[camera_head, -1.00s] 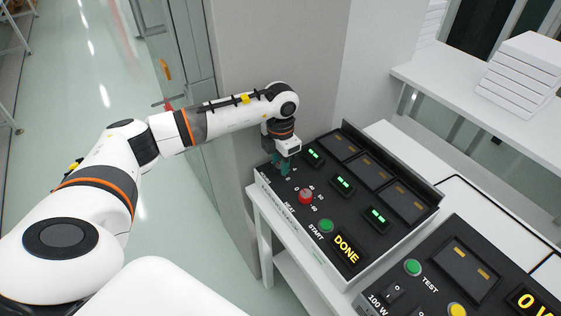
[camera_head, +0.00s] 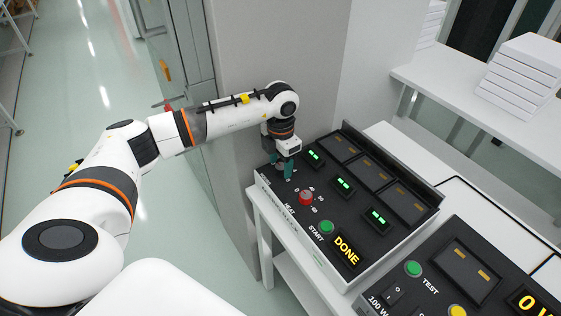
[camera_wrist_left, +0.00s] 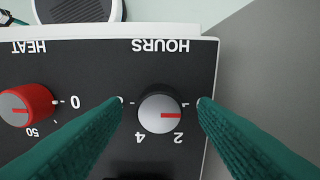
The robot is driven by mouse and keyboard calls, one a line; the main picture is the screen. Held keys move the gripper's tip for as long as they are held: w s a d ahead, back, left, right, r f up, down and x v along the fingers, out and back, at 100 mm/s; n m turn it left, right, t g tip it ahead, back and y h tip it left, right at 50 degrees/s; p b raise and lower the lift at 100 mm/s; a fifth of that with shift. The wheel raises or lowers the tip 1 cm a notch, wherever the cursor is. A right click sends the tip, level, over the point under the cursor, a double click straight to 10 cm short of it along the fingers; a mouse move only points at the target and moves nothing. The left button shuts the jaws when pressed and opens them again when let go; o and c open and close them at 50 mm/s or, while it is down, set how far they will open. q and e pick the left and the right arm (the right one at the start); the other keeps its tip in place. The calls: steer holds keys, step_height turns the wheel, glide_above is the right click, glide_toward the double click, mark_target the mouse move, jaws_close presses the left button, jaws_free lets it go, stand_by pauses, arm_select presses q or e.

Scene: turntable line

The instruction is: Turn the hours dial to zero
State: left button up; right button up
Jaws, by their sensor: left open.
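The hours dial (camera_wrist_left: 160,109) is a round grey knob with a red pointer line, under upside-down HOURS lettering in the left wrist view. Its pointer lies toward the right of that view, at a label mostly covered by a fingertip; the 2 and 4 are readable below. My left gripper (camera_head: 286,169) is open over the far-left corner of the black panel (camera_head: 270,180). In the left wrist view its teal fingers (camera_wrist_left: 162,104) stand either side of the dial, with gaps to it. In the head view the gripper hides the dial. My right gripper is not in view.
A red-sided heat dial (camera_head: 306,197) is beside the hours dial. The panel also has a green START button (camera_head: 326,227), a DONE display (camera_head: 347,250) and small green displays. A wall rises behind my gripper. A second panel (camera_head: 432,290) stands at the lower right.

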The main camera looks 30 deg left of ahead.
mark_target(280, 166)
arm_select(q)
step_height(280, 166, up, 12)
steer(key=b, duration=0.2)
steer(key=shift+s+f, duration=0.1)
steer(key=shift+f, duration=0.1)
stand_by(0.5)
